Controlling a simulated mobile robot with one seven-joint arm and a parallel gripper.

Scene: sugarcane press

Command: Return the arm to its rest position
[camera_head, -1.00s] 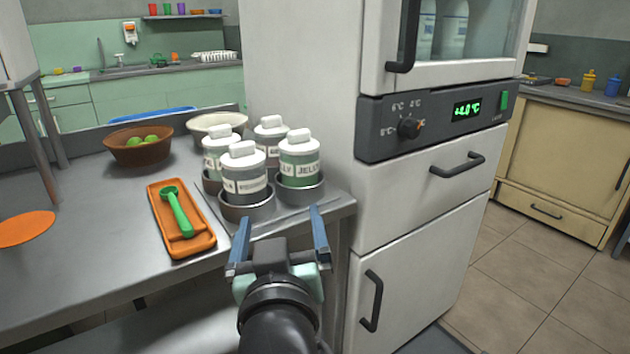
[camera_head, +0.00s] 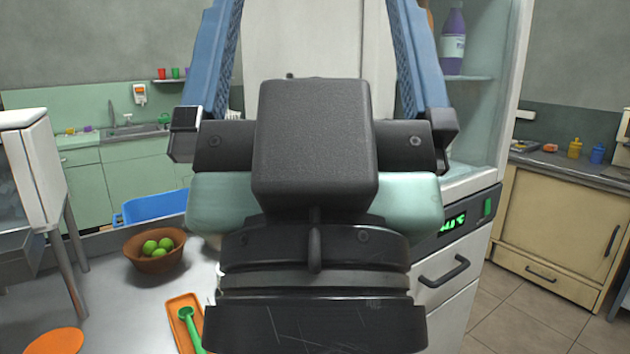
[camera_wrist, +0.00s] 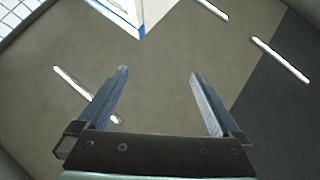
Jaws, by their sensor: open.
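My gripper (camera_head: 315,60) fills the middle of the head view, raised close to the camera with its blue fingers pointing up. The two fingers stand wide apart with nothing between them. In the wrist view my gripper (camera_wrist: 158,85) is also open and empty. That view looks toward what seems to be the ceiling, with bright light strips (camera_wrist: 280,60). My gripper and wrist hide the jars' place on the table and much of the fridge.
The metal table (camera_head: 110,300) holds a brown bowl (camera_head: 140,262) of green fruit, an orange tray (camera_head: 178,312) with a green scoop (camera_head: 190,328), and an orange disc (camera_head: 52,341). The white fridge (camera_head: 455,300) stands behind my arm. Floor (camera_head: 520,320) is clear at right.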

